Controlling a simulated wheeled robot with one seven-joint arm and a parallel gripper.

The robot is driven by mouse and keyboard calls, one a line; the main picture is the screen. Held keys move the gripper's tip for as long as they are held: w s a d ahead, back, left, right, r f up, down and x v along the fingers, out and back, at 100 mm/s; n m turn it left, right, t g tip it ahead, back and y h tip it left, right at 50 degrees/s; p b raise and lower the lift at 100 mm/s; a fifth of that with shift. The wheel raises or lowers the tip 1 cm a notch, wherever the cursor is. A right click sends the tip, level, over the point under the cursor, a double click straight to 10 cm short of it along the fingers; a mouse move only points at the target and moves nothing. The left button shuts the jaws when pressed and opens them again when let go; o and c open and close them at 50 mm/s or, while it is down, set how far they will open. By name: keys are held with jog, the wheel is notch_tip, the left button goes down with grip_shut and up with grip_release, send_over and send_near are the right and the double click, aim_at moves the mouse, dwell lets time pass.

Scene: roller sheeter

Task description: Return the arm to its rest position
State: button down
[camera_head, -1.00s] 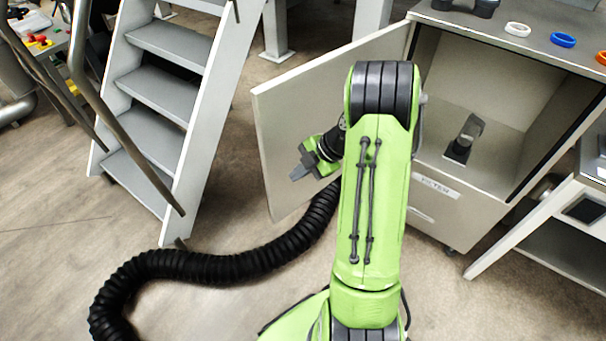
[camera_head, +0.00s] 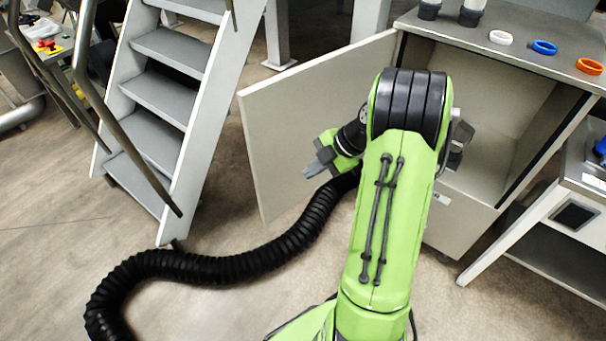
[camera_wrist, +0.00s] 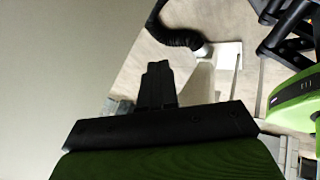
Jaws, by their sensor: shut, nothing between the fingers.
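My gripper (camera_head: 314,170) is in front of the open cabinet door in the head view, left of my green arm. Its fingers are shut and empty, pointing left and slightly down. In the wrist view my gripper (camera_wrist: 158,70) shows as dark fingers pressed together, with the pale door surface filling the left side. My arm is bent, its elbow up in front of the cabinet.
The cabinet (camera_head: 497,105) stands open, its door (camera_head: 285,125) swung left. A dark object (camera_head: 457,150) inside is partly hidden by my arm. White (camera_head: 500,37), blue (camera_head: 544,47) and orange (camera_head: 590,66) rings lie on top. A ladder (camera_head: 185,130) and black hose (camera_head: 215,268) are left.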

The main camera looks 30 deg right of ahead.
jog(key=s+a+r+m+h, duration=0.1)
jog(key=s+a+r+m, duration=0.25)
jog(key=a+r, duration=0.25)
jog(key=s+a+r+m+h, duration=0.2)
jog(key=a+r+m, duration=0.3)
jog(key=a+r, duration=0.1)
jog(key=s+a+r+m+t+h, duration=0.1)
jog(key=s+a+m, duration=0.1)
jog(key=s+m, duration=0.4)
jog(key=s+a+r+m+h, duration=0.1)
jog(key=s+a+m+h, duration=0.15)
jog(key=s+m, duration=0.4)
notch_tip(320, 180, up, 12)
jog(key=s+n+p, duration=0.1)
jog(key=n+p, duration=0.1)
jog(key=p, duration=1.1)
jog(key=shift+s+r+y, duration=0.15)
jog(key=shift+y, duration=0.3)
jog(key=shift+a, duration=0.1)
